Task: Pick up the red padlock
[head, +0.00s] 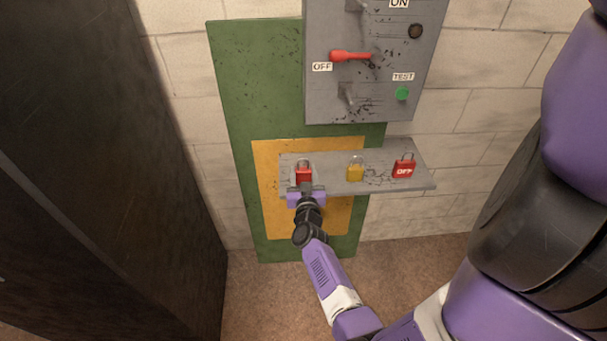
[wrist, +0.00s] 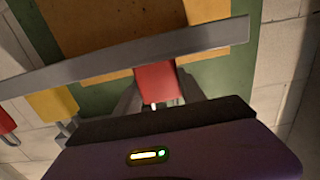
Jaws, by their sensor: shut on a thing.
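The red padlock (head: 304,172) is at the left end of the grey shelf (head: 330,185) in the head view, with its shackle up. My gripper (head: 305,187) reaches it from the front and is shut on it. In the wrist view the red padlock (wrist: 156,82) shows between the fingers of my gripper (wrist: 158,100), beside the shelf's edge (wrist: 120,55). Whether the padlock still touches the shelf I cannot tell. The fingers are partly hidden behind the gripper's body.
A grey switch box (head: 345,100) with a red lever (head: 350,56) hangs above. A dark cabinet (head: 90,170) stands at left.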

